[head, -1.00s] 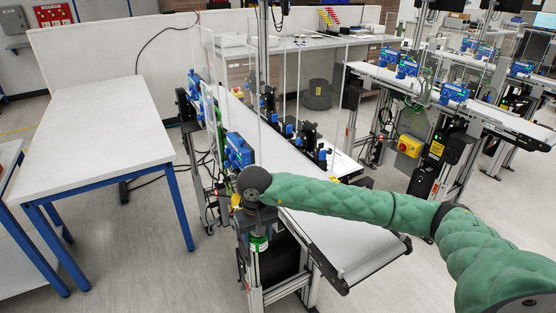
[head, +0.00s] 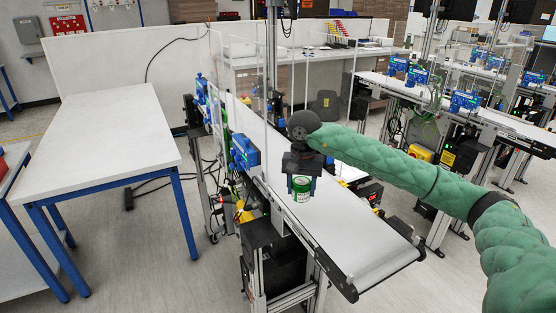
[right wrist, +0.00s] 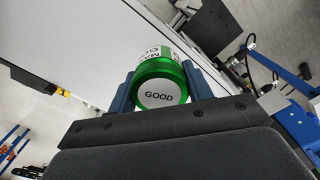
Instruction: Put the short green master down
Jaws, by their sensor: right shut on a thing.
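The short green master (head: 302,189) is a small can with a green top and a white label. In the head view it is upright between the fingers of my right gripper (head: 302,183), at the near part of the white conveyor belt (head: 362,240). Whether it touches the belt cannot be told. In the right wrist view the can (right wrist: 160,85) shows its round end with a white "GOOD" label, and the blue fingers of the right gripper (right wrist: 160,95) are shut on its sides. My left gripper is not in view.
A blue sensor box (head: 244,152) stands at the belt's left edge, and a clear panel rises behind it. A white table (head: 105,135) with blue legs stands on the left. More conveyors (head: 440,95) stand at the back right. The belt's near end is clear.

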